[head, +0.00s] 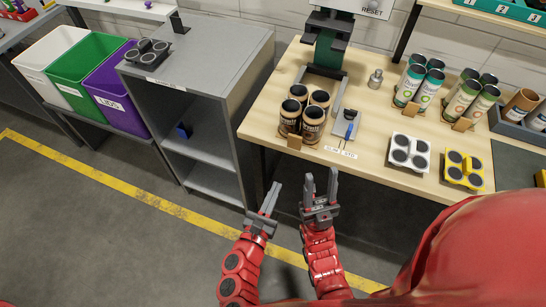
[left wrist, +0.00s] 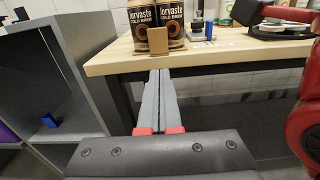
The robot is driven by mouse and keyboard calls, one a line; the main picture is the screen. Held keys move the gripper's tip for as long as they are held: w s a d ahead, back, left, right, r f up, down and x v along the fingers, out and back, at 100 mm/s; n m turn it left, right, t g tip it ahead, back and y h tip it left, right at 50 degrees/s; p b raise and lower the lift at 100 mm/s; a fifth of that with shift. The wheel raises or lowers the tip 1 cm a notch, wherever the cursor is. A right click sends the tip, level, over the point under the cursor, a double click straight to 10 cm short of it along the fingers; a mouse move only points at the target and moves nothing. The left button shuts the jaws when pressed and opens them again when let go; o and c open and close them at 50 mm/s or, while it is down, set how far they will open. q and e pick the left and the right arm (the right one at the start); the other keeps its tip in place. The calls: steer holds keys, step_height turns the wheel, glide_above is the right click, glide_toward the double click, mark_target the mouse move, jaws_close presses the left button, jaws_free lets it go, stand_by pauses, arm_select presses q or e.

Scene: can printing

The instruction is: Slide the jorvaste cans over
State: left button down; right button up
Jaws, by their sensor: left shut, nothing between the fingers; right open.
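Several dark Jorvaste cold brew cans (head: 312,123) stand upright in a cluster near the table's front left corner. In the left wrist view the front cans (left wrist: 168,22) show their labels, with a small brown block (left wrist: 158,39) in front of them at the table edge. My left gripper (head: 270,194) is shut and empty, in front of and below the table edge, apart from the cans. It also shows in the left wrist view (left wrist: 160,72), pointing toward the block. My right gripper (head: 321,180) is open and empty, also in front of the table.
The wooden table (head: 372,178) also holds a green press (head: 328,52), a blue-handled tool (head: 351,128), white (head: 409,151) and yellow (head: 463,168) can holders, and two other can groups. A grey shelf unit (head: 215,65) stands left of the table.

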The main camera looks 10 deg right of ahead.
mark_target(295, 144)
arm_select(q)
steer(key=x, duration=0.4)
steer(key=p+x, duration=0.1)
steer(key=x, duration=0.9)
steer(key=shift+r+p, duration=0.3)
steer(key=shift+p, duration=0.1)
